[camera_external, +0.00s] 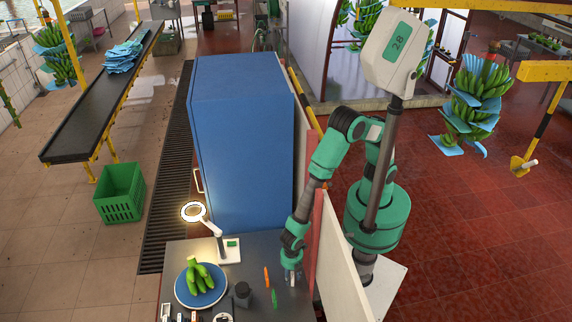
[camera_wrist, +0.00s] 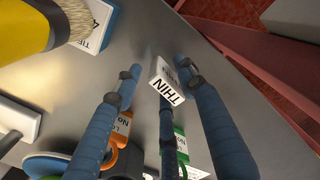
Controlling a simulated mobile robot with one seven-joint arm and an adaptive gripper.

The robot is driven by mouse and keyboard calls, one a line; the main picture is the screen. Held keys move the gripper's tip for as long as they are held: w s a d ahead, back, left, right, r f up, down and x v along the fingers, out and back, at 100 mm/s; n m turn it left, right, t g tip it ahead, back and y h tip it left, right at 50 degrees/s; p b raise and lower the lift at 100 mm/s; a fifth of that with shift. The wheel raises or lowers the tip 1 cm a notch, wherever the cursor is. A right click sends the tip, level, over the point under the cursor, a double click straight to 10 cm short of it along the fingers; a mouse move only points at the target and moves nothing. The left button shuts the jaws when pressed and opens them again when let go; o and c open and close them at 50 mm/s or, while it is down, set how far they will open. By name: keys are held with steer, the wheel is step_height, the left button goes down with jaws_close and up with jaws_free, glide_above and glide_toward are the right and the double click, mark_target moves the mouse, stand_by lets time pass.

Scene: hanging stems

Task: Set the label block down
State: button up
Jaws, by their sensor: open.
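A small white block lettered "THIN" (camera_wrist: 170,82) stands between my gripper's fingers in the wrist view. My gripper (camera_wrist: 154,67) is open, with blue, dark-jointed fingers on both sides of the block and another blue finger-like part below it. I cannot tell whether a finger touches the block. In the external view my gripper (camera_external: 292,276) is low over the right part of the grey table (camera_external: 250,262), and the block cannot be made out there.
A blue-and-white labelled block (camera_wrist: 97,30) sits beside a yellow brush (camera_wrist: 35,25). Orange (camera_external: 266,277) and green (camera_external: 274,298) items lie left of my gripper. A blue plate (camera_external: 181,290) holds green bananas (camera_external: 199,277).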

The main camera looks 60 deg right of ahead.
mark_target(292, 275)
step_height(292, 275, up, 13)
steer(key=shift+p, duration=0.4)
steer(key=shift+o, duration=0.7)
steer(key=shift+d, duration=0.1)
steer(key=shift+w+d+r+g+y+p, duration=0.25)
steer(key=shift+d+r+g+y+p, duration=0.2)
steer(key=shift+d+r+y, duration=0.2)
steer(key=shift+a+f, duration=0.1)
steer(key=shift+s+a+f, duration=0.1)
steer(key=shift+a+f, duration=0.1)
steer(key=shift+f, duration=1.2)
steer(key=shift+s+a+f, duration=0.15)
steer(key=shift+f, duration=1.3)
steer(key=shift+s+a+f, duration=0.1)
steer(key=shift+a+f, duration=0.1)
steer(key=shift+f, duration=1.2)
steer(key=shift+f, duration=0.1)
